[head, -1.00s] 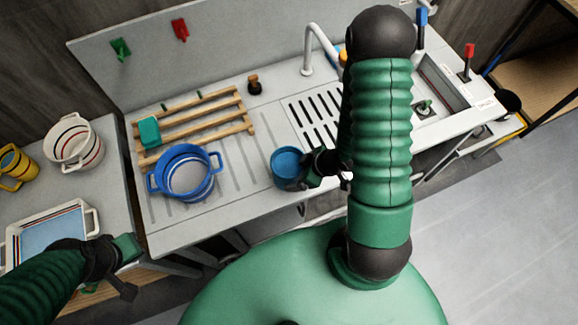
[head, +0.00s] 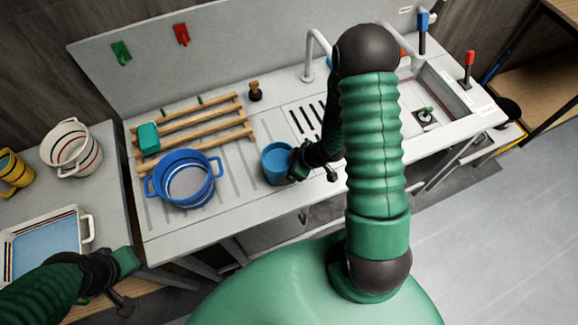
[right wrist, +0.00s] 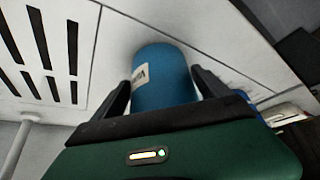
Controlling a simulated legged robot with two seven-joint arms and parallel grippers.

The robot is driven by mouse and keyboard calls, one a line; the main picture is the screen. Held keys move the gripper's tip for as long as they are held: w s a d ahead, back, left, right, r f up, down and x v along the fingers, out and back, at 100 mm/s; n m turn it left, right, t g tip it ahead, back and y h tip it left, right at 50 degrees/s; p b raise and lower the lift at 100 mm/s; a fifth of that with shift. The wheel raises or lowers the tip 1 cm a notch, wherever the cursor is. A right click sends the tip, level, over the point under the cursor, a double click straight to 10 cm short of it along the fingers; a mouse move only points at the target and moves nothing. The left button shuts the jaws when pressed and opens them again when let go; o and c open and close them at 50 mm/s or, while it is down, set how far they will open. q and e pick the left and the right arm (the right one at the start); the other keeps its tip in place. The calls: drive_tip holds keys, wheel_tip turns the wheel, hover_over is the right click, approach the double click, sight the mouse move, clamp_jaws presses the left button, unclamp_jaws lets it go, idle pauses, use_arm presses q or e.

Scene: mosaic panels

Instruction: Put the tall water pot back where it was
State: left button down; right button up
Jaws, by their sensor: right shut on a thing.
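The tall water pot, a blue cylinder (head: 277,163), is at the front of the grey counter, right of the two-handled blue pot. My right gripper (head: 297,165) is shut on it from the right side. In the right wrist view the pot (right wrist: 163,75) sits between the two dark fingers, with a pale label on its side. It looks roughly upright; I cannot tell if its base touches the counter. My left gripper (head: 122,284) is at the lower left, near the white tray; its finger opening is unclear.
The two-handled blue pot (head: 184,180) stands left, by a wooden rack (head: 195,122) with a teal block (head: 148,137). A small brown-topped item (head: 255,92), tap (head: 312,55) and slotted drainer (head: 305,118) lie behind. A white tray (head: 87,228) is at left.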

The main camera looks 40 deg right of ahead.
drive_tip(key=shift+w+a, duration=0.1)
drive_tip(key=shift+a, duration=0.05)
drive_tip(key=o, duration=1.9)
drive_tip(key=shift+f, duration=0.15)
drive_tip(key=shift+d, duration=0.5)
drive_tip(key=s+d+r+m+h+p, duration=0.1)
drive_tip(key=d+r+h+p, duration=0.1)
drive_tip(key=r, duration=0.5)
drive_tip(key=s+d+r+m+h+p, duration=0.1)
drive_tip(key=d+r+p, duration=0.1)
drive_tip(key=r, duration=0.5)
use_arm(q)
drive_tip(key=shift+d+r, duration=0.2)
drive_tip(key=shift+r, duration=0.75)
drive_tip(key=shift+d+r, duration=0.15)
drive_tip(key=shift+r, duration=0.75)
use_arm(e)
drive_tip(key=s+a+r+m+g, duration=0.1)
drive_tip(key=s+a+r+m, duration=0.1)
drive_tip(key=a, duration=0.4)
drive_tip(key=s+a+r+m+g, duration=0.1)
drive_tip(key=s+a+r, duration=0.1)
drive_tip(key=a+r, duration=0.2)
drive_tip(key=shift+s+a+r+m+g, duration=0.15)
drive_tip(key=shift+s+a+m+g, duration=0.2)
drive_tip(key=shift+a, duration=0.95)
